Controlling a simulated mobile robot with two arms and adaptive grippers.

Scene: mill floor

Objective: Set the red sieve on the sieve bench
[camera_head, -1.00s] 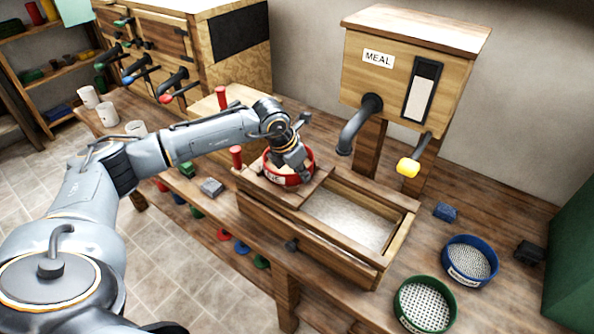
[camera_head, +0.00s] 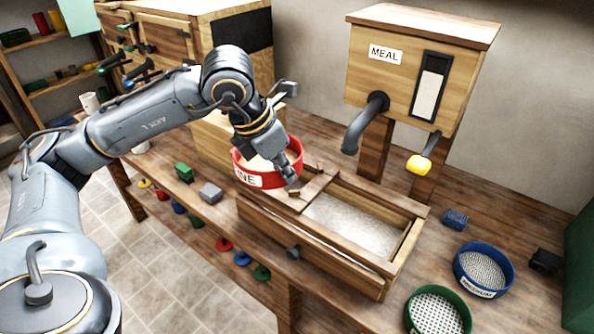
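The red sieve (camera_head: 240,168) has a white label ending in "NE". It is above the left end of the wooden sifting box (camera_head: 330,262), looking raised off its rails. My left gripper (camera_head: 289,172) is at the sieve's right rim, its fingers closed on the rim; part of the rim is hidden behind it. A wooden bench (camera_head: 505,215) carries the box, a blue sieve (camera_head: 457,270) and a green sieve (camera_head: 408,312) at the right. I cannot tell whether this is the sieve bench. My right gripper is out of view.
A wooden MEAL hopper (camera_head: 420,75) with a dark spout and yellow-knobbed lever (camera_head: 419,165) stands behind the box. Small green (camera_head: 184,172) and grey (camera_head: 210,193) blocks lie on the bench's left part. A dark blue block (camera_head: 455,219) lies at the right. Coloured knobs hang along the front edge.

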